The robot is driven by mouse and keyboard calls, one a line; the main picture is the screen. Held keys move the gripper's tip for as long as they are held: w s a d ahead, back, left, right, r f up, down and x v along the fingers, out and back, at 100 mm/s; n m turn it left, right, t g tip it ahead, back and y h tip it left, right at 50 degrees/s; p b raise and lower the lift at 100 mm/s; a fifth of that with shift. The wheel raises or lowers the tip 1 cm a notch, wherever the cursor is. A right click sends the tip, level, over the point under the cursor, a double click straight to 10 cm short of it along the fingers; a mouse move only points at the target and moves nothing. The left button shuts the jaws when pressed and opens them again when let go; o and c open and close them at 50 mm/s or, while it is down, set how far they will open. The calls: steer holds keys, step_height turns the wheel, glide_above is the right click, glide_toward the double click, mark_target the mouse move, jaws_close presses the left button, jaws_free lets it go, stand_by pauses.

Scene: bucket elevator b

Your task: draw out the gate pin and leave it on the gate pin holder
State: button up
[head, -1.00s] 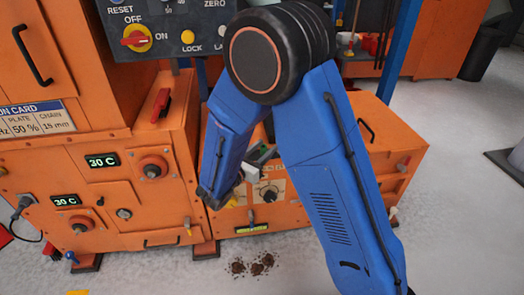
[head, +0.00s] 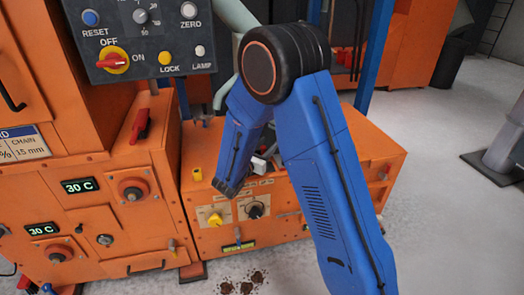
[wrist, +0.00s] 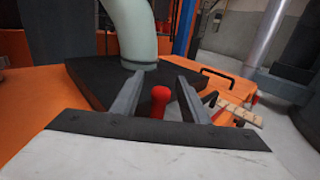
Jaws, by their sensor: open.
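My gripper (wrist: 168,80) is open in the wrist view, its two grey fingers apart. A red, round-headed upright peg (wrist: 159,100) shows between the fingers, and I see no finger touching it. It may be the gate pin, but I cannot be sure. In the head view my arm hides the peg and most of the gripper; only a pale bit of the gripper shows beside the wrist, above the low orange housing (head: 295,228). I cannot pick out the gate pin holder with certainty in either view.
A pale green pipe (wrist: 122,35) rises from a dark slab (wrist: 100,80) beyond the fingers. A black bar handle (wrist: 218,74) is to the right. The control box (head: 150,62) hangs at upper left. Dark clumps (head: 240,284) lie on the floor; the floor at right is open.

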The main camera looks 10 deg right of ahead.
steer(key=shift+w+d, duration=0.3)
steer(key=shift+d, duration=0.05)
jaws_close()
steer(key=shift+r, duration=0.8)
stand_by(0.5)
steer(key=shift+r, duration=2.5)
steer(key=shift+r, duration=0.15)
step_height(320, 180, up, 4)
steer(key=shift+f, duration=0.1)
